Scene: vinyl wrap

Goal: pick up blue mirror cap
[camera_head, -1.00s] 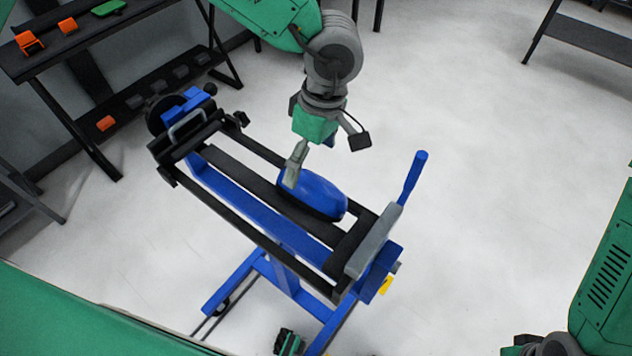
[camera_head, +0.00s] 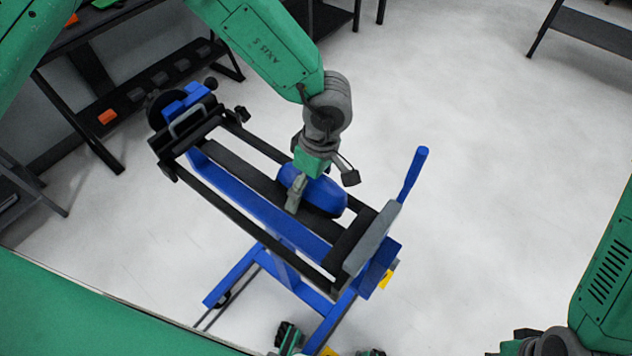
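The blue mirror cap (camera_head: 325,193) lies on the black rails of the blue and black stand (camera_head: 240,222), towards its right end. My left gripper (camera_head: 296,194) points down at the cap's left end. One grey finger shows on the cap's near side; the other finger is hidden, so whether it is open or shut on the cap cannot be told. The cap is still at the rails, with no visible lift. Only part of my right arm shows at the lower right; its gripper fingers are not visible.
The stand has an upright blue handle (camera_head: 413,174) at its right end and a black and blue clamp (camera_head: 185,108) at its left end. Black shelves (camera_head: 165,75) with small orange parts stand at the upper left. The floor right of the stand is clear.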

